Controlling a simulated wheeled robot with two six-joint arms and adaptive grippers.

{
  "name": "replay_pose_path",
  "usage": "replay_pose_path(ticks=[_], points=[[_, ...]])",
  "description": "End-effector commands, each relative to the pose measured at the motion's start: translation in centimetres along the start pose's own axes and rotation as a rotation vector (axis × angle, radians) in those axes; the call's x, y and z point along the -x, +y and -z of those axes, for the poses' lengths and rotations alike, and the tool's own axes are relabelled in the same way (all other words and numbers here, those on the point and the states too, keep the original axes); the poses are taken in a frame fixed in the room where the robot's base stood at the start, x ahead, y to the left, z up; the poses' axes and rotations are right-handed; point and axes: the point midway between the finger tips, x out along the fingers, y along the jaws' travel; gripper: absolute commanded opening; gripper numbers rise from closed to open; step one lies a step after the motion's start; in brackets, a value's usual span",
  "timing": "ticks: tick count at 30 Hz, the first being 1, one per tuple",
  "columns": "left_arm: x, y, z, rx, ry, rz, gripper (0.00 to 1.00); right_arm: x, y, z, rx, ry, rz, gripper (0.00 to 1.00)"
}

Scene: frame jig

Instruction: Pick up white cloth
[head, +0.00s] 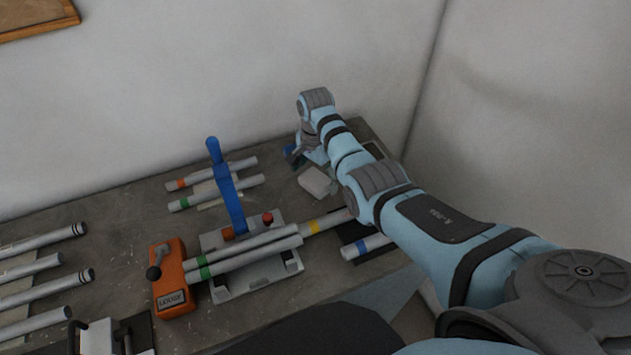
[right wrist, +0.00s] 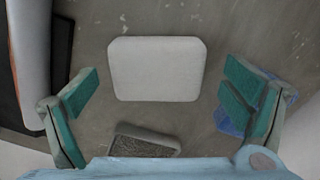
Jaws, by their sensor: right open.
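The white cloth (head: 317,182) is a small, folded, rounded pad lying on the grey table near the back right. In the right wrist view the cloth (right wrist: 156,68) lies flat ahead of the jaws. My right gripper (head: 298,158) is just behind and left of the cloth in the head view, mostly hidden by its own wrist. In the right wrist view the right gripper (right wrist: 163,103) is open and empty, with teal pads on either side of the cloth and apart from it. My left gripper is not in view.
A jig with a blue lever (head: 228,185) holds tubes beside an orange block (head: 172,278). Loose tubes lie left of the cloth (head: 215,190) and at far left. A dark-faced block (right wrist: 146,140) and a blue item (right wrist: 232,122) lie near the jaws. A wall stands behind.

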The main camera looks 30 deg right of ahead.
Motion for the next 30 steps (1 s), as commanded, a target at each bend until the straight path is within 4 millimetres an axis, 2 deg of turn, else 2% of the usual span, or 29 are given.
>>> replay_pose_path(ticks=[1, 3, 8, 17, 19, 20, 30], points=[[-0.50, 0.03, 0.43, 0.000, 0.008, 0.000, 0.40, -0.93, 0.03, 0.00, -0.001, 0.000, 0.000, 0.94], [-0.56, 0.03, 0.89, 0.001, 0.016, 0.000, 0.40, -1.33, 0.05, 0.00, -0.001, 0.000, 0.000, 0.94], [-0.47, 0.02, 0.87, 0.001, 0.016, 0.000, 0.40, -1.23, 0.01, 0.01, 0.000, 0.000, 0.001, 0.94], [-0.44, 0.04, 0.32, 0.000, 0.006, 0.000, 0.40, -1.18, 0.00, 0.00, 0.000, 0.000, 0.001, 0.48], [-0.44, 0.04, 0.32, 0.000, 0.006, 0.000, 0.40, -1.18, 0.00, -0.01, 0.000, 0.000, 0.002, 0.47], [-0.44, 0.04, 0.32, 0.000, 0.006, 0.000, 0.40, -1.18, 0.00, -0.01, 0.000, 0.000, 0.002, 0.43], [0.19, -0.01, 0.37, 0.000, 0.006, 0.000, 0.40, -0.60, 0.02, 0.00, 0.000, 0.000, 0.001, 0.43]])
